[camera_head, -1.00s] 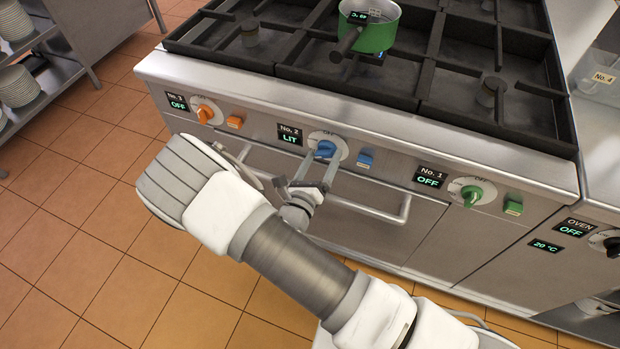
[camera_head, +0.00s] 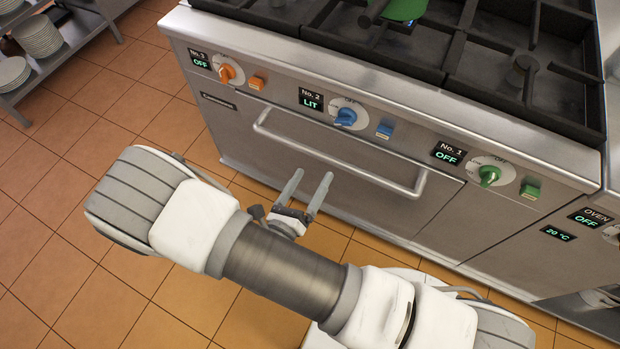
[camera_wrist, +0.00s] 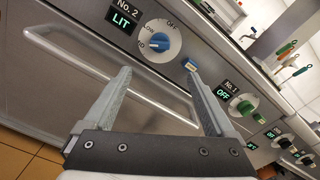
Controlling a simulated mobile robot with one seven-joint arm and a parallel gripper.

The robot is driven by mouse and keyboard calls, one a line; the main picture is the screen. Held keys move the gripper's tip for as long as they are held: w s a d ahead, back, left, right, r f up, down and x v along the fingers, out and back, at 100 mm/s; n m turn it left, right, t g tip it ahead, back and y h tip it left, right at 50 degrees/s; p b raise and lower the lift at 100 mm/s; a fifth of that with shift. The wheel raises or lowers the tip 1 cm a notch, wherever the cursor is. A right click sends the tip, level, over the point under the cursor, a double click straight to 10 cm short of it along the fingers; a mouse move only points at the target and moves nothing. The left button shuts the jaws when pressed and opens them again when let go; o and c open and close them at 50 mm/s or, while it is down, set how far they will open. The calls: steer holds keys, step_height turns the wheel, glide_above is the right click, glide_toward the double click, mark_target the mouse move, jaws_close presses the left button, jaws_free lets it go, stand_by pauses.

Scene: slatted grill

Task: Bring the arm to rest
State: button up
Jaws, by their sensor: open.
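My gripper (camera_head: 309,188) is open and empty in front of the oven door, below its handle, in the head view. In the wrist view my gripper (camera_wrist: 160,78) shows two spread fingers with nothing between them. The blue knob (camera_head: 345,117) on the front panel is apart from the fingers, and the No. 2 display (camera_head: 311,100) beside it reads LIT. The blue knob also shows in the wrist view (camera_wrist: 160,42), beyond the fingers. My arm reaches across the lower part of the head view.
The oven door handle (camera_head: 340,158) sticks out from the stove front. An orange knob (camera_head: 228,73) and a green knob (camera_head: 488,175) flank the blue one; their displays read OFF. A green pan (camera_head: 405,9) sits on the grates. Tiled floor (camera_head: 60,200) is open at left.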

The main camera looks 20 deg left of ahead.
stand_by(0.5)
steer(key=w+d+r+m+g+h+p, duration=0.1)
steer(key=w+d+r+m+g+h, duration=0.1)
steer(key=d+r+m+g+h, duration=0.6)
steer(key=w+d+r+m+g+h+p, duration=0.1)
steer(key=w+d+r+m+g+p, duration=0.15)
steer(key=d+r+m+g, duration=0.7)
steer(key=s+d+r+m+t+y+p, duration=0.1)
steer(key=s+d+r+m+y, duration=0.1)
steer(key=r+m, duration=0.4)
steer(key=s+d+r+m+t+y, duration=0.2)
steer(key=d+r+m+y, duration=0.3)
steer(key=r+m, duration=0.2)
steer(key=s+d+r+m+t+y+p, duration=0.1)
steer(key=s+d+r+m+t+y, duration=0.1)
steer(key=r+m, duration=0.5)
steer(key=d+m+y, duration=0.1)
steer(key=m, duration=0.2)
steer(key=shift+s+d+m+y+p, duration=0.3)
steer(key=shift+s+d+m, duration=0.05)
steer(key=shift+s+d, duration=0.05)
